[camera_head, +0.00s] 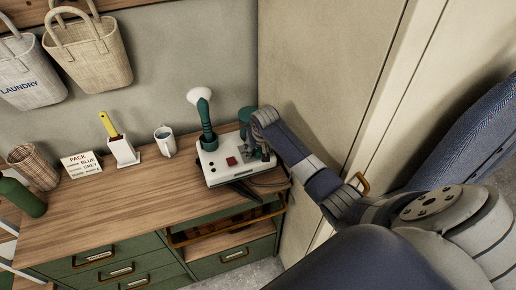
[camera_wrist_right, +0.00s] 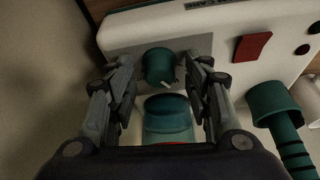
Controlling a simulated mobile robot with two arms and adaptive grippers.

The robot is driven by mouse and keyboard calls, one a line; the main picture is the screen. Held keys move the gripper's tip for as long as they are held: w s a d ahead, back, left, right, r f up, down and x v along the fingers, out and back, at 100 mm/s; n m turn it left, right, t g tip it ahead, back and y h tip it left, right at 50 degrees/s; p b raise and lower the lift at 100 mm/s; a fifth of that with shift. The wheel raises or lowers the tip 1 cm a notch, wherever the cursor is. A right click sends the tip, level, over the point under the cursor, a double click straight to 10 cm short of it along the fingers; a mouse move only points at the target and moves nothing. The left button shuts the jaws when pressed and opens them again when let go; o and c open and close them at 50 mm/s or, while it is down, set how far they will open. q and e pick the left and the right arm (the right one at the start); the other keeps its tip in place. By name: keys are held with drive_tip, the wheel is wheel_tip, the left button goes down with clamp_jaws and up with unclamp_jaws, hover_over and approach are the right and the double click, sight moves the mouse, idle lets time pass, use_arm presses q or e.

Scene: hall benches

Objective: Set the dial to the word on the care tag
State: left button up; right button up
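A white control box (camera_head: 217,178) with a red square switch (camera_head: 231,161) stands on the wooden cabinet top. In the right wrist view its green dial (camera_wrist_right: 159,66), with a small white pointer mark, sits between my right gripper's fingers (camera_wrist_right: 163,72). The fingers are open, with a visible gap on both sides of the dial. In the head view my right gripper (camera_head: 260,144) is over the box's right side and hides the dial. A teal cylinder (camera_wrist_right: 168,117) is close under the fingers. I cannot make out a care tag or any dial words. My left gripper is not in view.
A green-handled tool with a white head (camera_head: 199,96) stands upright at the box's back left. A mug (camera_head: 165,142), a white holder (camera_head: 123,153), a lettered card (camera_head: 82,164) and a green bottle (camera_head: 22,197) stand farther left. A wall panel (camera_head: 320,60) is close on the right.

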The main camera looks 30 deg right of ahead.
drive_tip(key=c, duration=0.9)
drive_tip(key=shift+m, duration=0.3)
drive_tip(key=m+h, duration=0.1)
drive_tip(key=m, duration=0.1)
drive_tip(key=shift+a+m+g, duration=0.15)
drive_tip(key=shift+m+g, duration=0.15)
drive_tip(key=shift+w+m+g+h, duration=0.1)
drive_tip(key=shift+m+g+h, duration=0.3)
drive_tip(key=shift+m, duration=0.9)
drive_tip(key=o, duration=1.1)
drive_tip(key=shift+c, duration=0.2)
